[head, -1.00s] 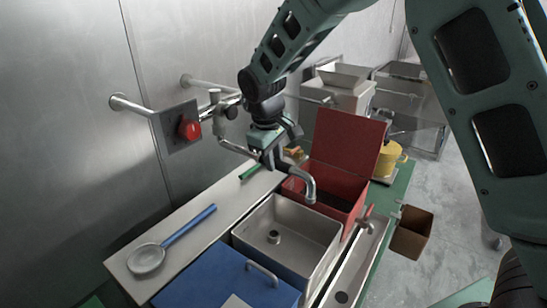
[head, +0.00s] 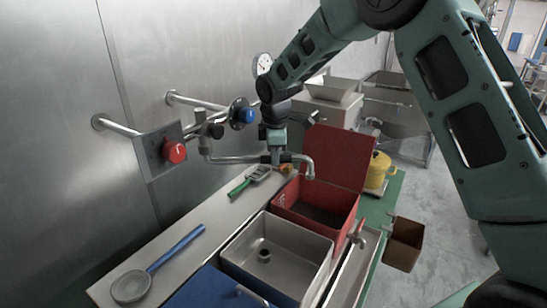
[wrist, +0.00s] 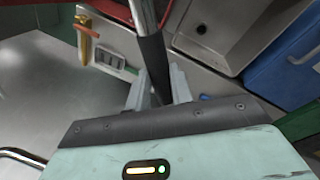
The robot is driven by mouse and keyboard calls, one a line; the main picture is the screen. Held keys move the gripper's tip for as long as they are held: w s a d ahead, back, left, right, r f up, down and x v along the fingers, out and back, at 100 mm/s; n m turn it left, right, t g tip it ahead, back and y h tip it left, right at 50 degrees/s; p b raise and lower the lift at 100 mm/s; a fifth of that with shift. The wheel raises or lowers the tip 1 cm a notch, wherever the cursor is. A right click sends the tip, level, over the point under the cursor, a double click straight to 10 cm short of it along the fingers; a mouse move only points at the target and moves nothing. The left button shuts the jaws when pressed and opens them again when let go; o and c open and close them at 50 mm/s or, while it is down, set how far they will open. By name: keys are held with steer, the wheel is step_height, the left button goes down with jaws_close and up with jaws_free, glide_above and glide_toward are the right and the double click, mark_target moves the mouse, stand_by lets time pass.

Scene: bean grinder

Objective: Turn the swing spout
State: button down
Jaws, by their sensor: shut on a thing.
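The swing spout (head: 232,160) is a metal pipe running right from the wall pipework and bending down at its tip. In the head view its tip (head: 309,170) appears over the left side of the red box, beyond the steel basin. My gripper (head: 277,160) is shut on the spout's horizontal run, short of the bend. In the wrist view the spout (wrist: 146,15), with a dark sleeve, passes between the fingers of my gripper (wrist: 158,88). The fingers' exact contact is partly hidden in the head view.
A red knob (head: 174,152) and a blue knob (head: 246,115) stick out near the wall. A yellow pot (head: 377,170) stands behind right.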

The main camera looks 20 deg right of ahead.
steer(key=shift+w+d+r+n+p, duration=0.1)
steer(key=shift+w+d+n+p, duration=0.15)
steer(key=shift+w+n, duration=0.5)
steer(key=shift+w+d+n+p, duration=0.1)
steer(key=shift+w+n+p, duration=0.25)
steer(key=shift+w, duration=0.75)
steer(key=c, duration=1.2)
jaws_free()
steer(key=shift+c, duration=0.2)
steer(key=s+r+b, duration=0.1)
steer(key=r+b, duration=0.1)
steer(key=r, duration=0.6)
steer(key=s+r+b, duration=0.2)
steer(key=r+b, duration=0.1)
steer(key=r, duration=0.6)
steer(key=shift+s+a, duration=0.15)
steer(key=shift+s, duration=0.1)
steer(key=shift+a, duration=0.1)
